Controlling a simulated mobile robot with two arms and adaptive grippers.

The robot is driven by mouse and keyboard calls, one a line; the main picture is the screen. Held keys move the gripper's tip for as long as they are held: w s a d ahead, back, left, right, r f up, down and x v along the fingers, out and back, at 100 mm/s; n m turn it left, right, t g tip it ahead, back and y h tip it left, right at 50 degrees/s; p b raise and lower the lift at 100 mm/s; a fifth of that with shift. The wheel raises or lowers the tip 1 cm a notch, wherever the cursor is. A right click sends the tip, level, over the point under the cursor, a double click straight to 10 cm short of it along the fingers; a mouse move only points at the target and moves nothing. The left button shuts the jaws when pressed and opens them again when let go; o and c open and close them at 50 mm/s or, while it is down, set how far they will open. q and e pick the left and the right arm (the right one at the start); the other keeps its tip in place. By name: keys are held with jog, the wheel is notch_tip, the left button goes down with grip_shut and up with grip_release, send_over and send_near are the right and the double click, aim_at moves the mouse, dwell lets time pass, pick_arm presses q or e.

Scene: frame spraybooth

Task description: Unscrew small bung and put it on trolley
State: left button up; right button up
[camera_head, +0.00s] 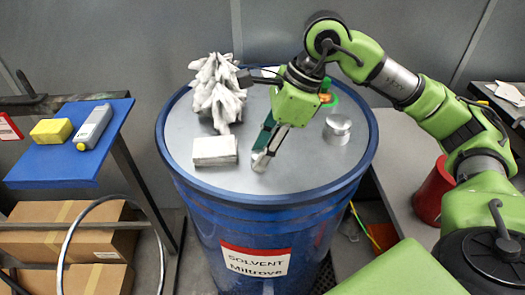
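The blue drum (190,175), labelled SOLVENT, stands in the middle with a grey lid. A small silver bung (259,162) is at the front middle of the lid. My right gripper (266,152) points down at it, with its fingertips at the bung's top and partly over it. I cannot tell whether the fingers grip it or only stand around it. A wider silver bung (338,128) is at the lid's right. A blue-topped stand (60,168), perhaps the trolley, is at the left. My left gripper is not in view.
A crumpled white cloth or glove (217,92) and a pale block (214,151) lie on the lid. A yellow sponge (51,132) and a grey bottle (93,127) take up the back of the blue top; its front is clear. A red container (433,192) stands right.

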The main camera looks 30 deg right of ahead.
jog(key=shift+a+f+m+t+h+b, duration=0.1)
jog(key=shift+m+t+h+b, duration=0.25)
jog(key=shift+m, duration=0.75)
jog(key=m+t, duration=0.1)
jog(key=m, duration=0.2)
jog(key=shift+s+a+h, duration=0.1)
jog(key=shift+h, duration=0.25)
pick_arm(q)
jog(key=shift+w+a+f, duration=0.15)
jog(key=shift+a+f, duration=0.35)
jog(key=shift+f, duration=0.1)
pick_arm(e)
jog(key=m+h, duration=0.1)
jog(key=m, duration=0.3)
jog(key=shift+a+t, duration=0.1)
jog(key=shift+t, duration=0.25)
jog(key=c, duration=0.8)
jog(key=shift+o, duration=0.2)
jog(key=shift+f+n+b, duration=0.1)
jog(key=shift+n+b, duration=0.3)
jog(key=shift+b, duration=0.2)
jog(key=shift+n+y+b, duration=0.4)
jog(key=shift+n+b, duration=0.15)
jog(key=shift+n, duration=0.55)
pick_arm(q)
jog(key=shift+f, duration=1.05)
pick_arm(e)
jog(key=shift+r+n+g+y, duration=0.25)
jog(key=shift+n+g, duration=0.25)
jog(key=shift+n, duration=0.3)
